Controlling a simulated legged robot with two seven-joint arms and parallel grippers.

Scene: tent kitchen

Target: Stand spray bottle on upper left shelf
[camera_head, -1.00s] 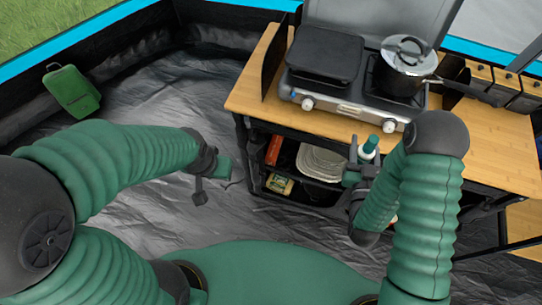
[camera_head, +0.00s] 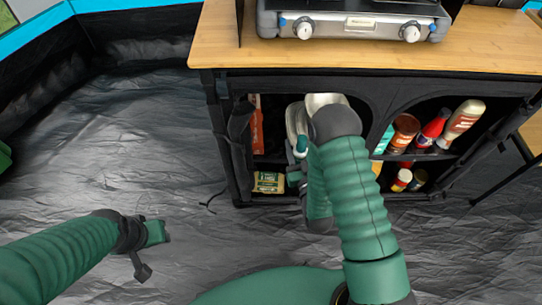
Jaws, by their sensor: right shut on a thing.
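The spray bottle (camera_head: 301,146) is upright at the front opening of the cabinet's left side. Only its green and white upper part shows; the rest is hidden by my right arm. My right gripper (camera_head: 297,172) is shut on it, mostly hidden behind my forearm. The upper left shelf (camera_head: 270,158) holds a red-orange box (camera_head: 257,125) at its left and pale plates (camera_head: 320,102) further right. I cannot tell whether the bottle touches the shelf. My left gripper (camera_head: 150,242) hangs over the floor at the left, away from everything; its jaw state is unclear.
A yellow-green packet (camera_head: 268,182) lies on the lower left shelf. The right side holds several bottles and jars, such as a red bottle (camera_head: 432,128). The wooden counter (camera_head: 225,45) with the stove (camera_head: 350,22) overhangs the shelves. The dark floor at left is clear.

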